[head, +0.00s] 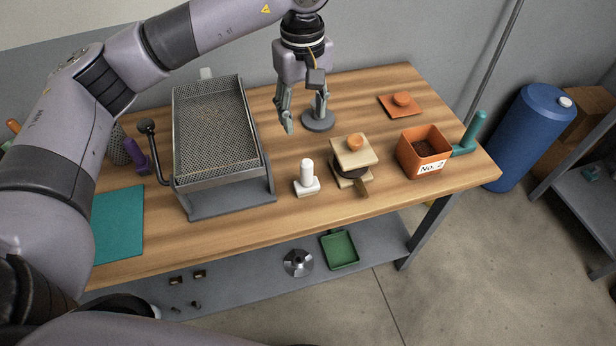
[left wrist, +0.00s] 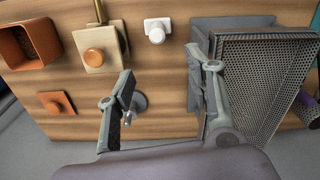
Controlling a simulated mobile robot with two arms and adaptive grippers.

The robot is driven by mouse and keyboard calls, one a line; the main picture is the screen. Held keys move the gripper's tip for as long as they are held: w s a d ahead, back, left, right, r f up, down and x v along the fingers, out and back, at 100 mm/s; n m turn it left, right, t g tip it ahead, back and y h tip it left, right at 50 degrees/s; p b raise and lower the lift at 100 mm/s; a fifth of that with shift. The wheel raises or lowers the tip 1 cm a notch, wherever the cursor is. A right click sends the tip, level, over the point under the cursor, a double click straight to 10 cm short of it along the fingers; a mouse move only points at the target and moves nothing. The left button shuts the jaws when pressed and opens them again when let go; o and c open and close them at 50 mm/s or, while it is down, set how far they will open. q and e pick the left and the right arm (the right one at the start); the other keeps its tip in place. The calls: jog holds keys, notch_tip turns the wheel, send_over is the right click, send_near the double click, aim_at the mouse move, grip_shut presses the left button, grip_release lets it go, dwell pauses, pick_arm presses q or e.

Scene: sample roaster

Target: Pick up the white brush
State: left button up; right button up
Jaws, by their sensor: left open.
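The white brush (head: 307,178) stands on the wooden table, its handle upright on a wide base, between the mesh tray and the wooden-lidded item. It also shows at the top of the left wrist view (left wrist: 157,31). My left gripper (head: 304,127) is open and empty above the back of the table, behind the brush and apart from it. In the left wrist view its two fingers (left wrist: 165,85) are spread wide, and the brush lies beyond them. My right gripper does not show.
A mesh tray on a grey stand (head: 226,185) is left of the brush. A wooden block with an orange knob (head: 354,150) is right of it, then an orange bin (head: 424,152). A grey round-based stand (head: 318,122) is by my left gripper. The table in front of the brush is clear.

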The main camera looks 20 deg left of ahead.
aim_at(306, 162)
pick_arm(q)
notch_tip(306, 162, down, 11)
jog(key=p, duration=0.3)
jog(key=shift+d+f, duration=0.1)
jog(key=shift+f, duration=0.05)
jog(key=shift+f+p, duration=0.25)
jog(key=shift+p, duration=0.1)
notch_tip(306, 162, down, 4)
jog(key=shift+d+r+p, duration=0.15)
jog(key=shift+r+p, duration=0.05)
jog(key=shift+p, duration=0.75)
jog(key=shift+f, duration=0.55)
jog(key=shift+c, duration=0.5)
jog(key=shift+w, duration=0.1)
grip_shut()
